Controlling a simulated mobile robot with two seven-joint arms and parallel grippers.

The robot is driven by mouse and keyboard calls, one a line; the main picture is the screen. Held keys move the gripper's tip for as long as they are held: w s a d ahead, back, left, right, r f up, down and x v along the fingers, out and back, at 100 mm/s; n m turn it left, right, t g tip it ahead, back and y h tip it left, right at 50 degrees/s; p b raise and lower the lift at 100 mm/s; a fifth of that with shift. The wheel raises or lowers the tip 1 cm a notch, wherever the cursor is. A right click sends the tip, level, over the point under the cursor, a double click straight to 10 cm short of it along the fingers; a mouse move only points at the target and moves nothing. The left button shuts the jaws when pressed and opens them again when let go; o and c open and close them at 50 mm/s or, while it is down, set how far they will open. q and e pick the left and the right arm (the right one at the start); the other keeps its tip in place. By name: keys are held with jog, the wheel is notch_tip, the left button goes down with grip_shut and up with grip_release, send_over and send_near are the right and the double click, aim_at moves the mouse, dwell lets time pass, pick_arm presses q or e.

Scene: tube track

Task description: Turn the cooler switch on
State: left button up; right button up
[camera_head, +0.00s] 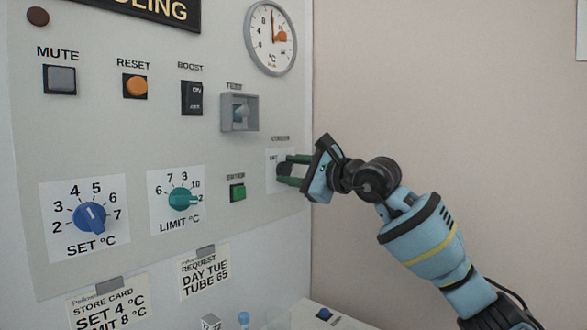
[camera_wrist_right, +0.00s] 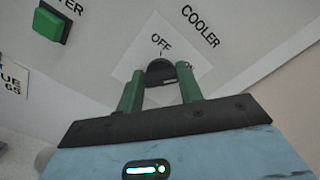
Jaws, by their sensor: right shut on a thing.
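The cooler switch (camera_wrist_right: 160,72) is a dark rounded knob on a white plate under the labels COOLER and OFF. It shows in the right wrist view, with a short tick between the OFF label and the knob. Where the knob points is hard to tell. My right gripper (camera_wrist_right: 161,88) has its two green fingers on either side of the knob and is shut on it. In the head view, the right gripper (camera_head: 283,170) reaches the panel's right edge from the right and covers much of the switch. My left gripper is not in view.
The panel also holds a green ENTER button (camera_head: 238,192), a recessed TEST switch (camera_head: 240,113), a teal LIMIT knob (camera_head: 182,199), a blue SET knob (camera_head: 90,217) and a round gauge (camera_head: 271,39). Paper cards hang below. Right of the panel is a bare wall (camera_head: 440,90).

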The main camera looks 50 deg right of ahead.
jog(key=shift+m, duration=0.3)
dwell(0.4)
jog(key=o, duration=1)
jog(key=shift+s+d+f+b, duration=0.15)
jog(key=shift+s+b, duration=0.15)
jog(key=shift+s, duration=0.3)
jog(key=s+b, duration=0.1)
jog(key=s, duration=0.2)
jog(key=s+b, duration=0.2)
jog(key=s, duration=0.1)
jog(key=shift+s+d, duration=0.2)
jog(key=shift+s, duration=0.15)
